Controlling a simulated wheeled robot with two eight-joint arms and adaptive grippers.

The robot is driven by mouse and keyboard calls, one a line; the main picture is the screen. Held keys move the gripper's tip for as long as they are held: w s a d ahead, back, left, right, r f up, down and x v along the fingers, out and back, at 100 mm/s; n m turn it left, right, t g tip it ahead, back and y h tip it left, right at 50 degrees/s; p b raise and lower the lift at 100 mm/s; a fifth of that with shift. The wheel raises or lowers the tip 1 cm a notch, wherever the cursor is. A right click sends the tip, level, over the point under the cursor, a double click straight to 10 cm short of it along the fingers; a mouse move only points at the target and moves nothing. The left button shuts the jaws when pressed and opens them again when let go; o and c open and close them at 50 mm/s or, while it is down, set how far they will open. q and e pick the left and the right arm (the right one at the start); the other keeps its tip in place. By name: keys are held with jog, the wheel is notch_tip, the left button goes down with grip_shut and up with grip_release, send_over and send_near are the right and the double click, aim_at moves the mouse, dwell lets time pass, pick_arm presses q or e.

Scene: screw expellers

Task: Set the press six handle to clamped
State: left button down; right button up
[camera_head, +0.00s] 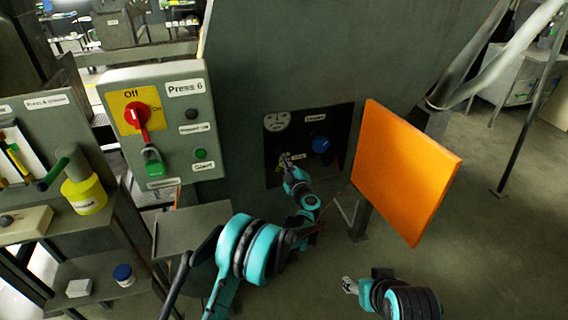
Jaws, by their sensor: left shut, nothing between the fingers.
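The Press 6 control box (160,125) is at the upper left, with a red switch handle (140,122) on a yellow plate marked Off and On. To its right is a dark panel (340,115) on the machine, with a blue round knob (320,145), a pale dial and small labels too blurred to read surely. My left gripper (286,158) is shut and empty in front of the panel's lower left, left of the knob; I cannot tell if it touches anything. It may hide a handle there. My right gripper (347,286) is low at the bottom, away from the panel; its fingers are too small to judge.
An orange door (405,172) stands open just right of the panel. Below the control box is a grey shelf (190,230). At the left are a yellow container (85,192) and a blue-lidded jar (123,275).

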pick_arm(q)
jog(key=m, duration=0.2)
jog(key=d+m+b, duration=0.1)
jog(key=m, duration=0.1)
jog(key=shift+w+f, duration=0.2)
jog(key=shift+w, duration=0.05)
jog(key=shift+w+d+f+m+b, duration=0.1)
jog(key=shift+d+m+b, duration=0.1)
jog(key=shift+m, duration=0.55)
jog(key=shift+d+f+m+b, duration=0.15)
jog(key=shift+m+b, duration=0.05)
jog(key=shift+m, duration=0.6)
jog(key=shift+w+d+f+m+b, duration=0.1)
jog(key=shift+d+m+b, duration=0.1)
jog(key=shift+m, duration=0.55)
jog(key=shift+f, duration=0.1)
jog(key=shift+d+f, duration=0.1)
jog(key=shift+d, duration=0.05)
